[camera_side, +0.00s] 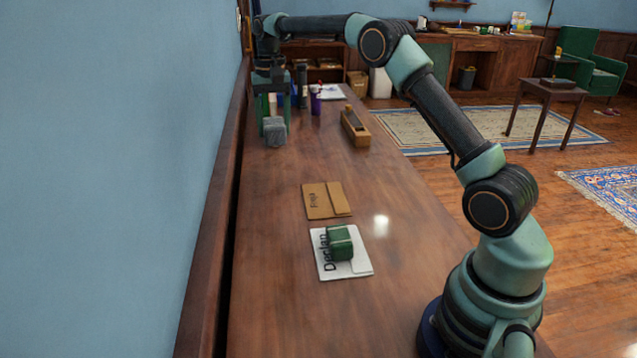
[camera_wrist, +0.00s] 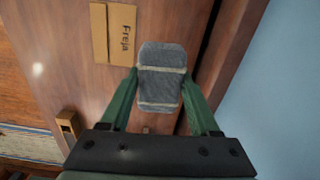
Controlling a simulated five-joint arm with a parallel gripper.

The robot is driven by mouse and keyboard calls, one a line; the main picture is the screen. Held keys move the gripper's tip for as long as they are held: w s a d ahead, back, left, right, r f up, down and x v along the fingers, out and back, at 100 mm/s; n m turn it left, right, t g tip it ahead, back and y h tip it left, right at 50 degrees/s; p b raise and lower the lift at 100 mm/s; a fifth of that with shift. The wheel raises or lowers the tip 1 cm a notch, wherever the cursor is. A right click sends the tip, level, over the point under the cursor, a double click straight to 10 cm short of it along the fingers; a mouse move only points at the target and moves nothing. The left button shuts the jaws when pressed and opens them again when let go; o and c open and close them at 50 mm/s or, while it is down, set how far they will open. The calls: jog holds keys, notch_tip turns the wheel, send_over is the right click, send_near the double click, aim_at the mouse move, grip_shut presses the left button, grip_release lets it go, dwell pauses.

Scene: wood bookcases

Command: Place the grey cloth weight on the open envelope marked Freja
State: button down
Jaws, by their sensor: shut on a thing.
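The grey cloth weight (camera_side: 275,132) is between the fingers of my gripper (camera_side: 274,118) at the far left end of the table, near the wall. My gripper is shut on it; in the wrist view the weight (camera_wrist: 161,76) shows between the two green fingertips (camera_wrist: 160,82). The brown envelope marked Freja (camera_side: 325,200) lies flat on the table, well nearer the side camera than the weight, with nothing on it. It also shows in the wrist view (camera_wrist: 113,33). I cannot tell whether the weight touches the table.
A white envelope marked Declan (camera_side: 358,266) lies in front of the Freja envelope with a green weight (camera_side: 340,243) on it. A wooden block-like tool (camera_side: 355,128) stands right of my gripper. A purple container (camera_side: 316,102) is behind. The table between gripper and envelopes is clear.

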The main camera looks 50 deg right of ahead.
jog(key=s+d+r, duration=0.2)
jog(key=s+d, duration=0.6)
jog(key=d, duration=0.1)
send_over(325, 199)
jog(key=shift+m, duration=0.4)
notch_tip(325, 199, down, 20)
jog(key=shift+r, duration=0.1)
jog(key=shift+f, duration=0.45)
jog(key=shift+c, duration=0.6)
grip_release()
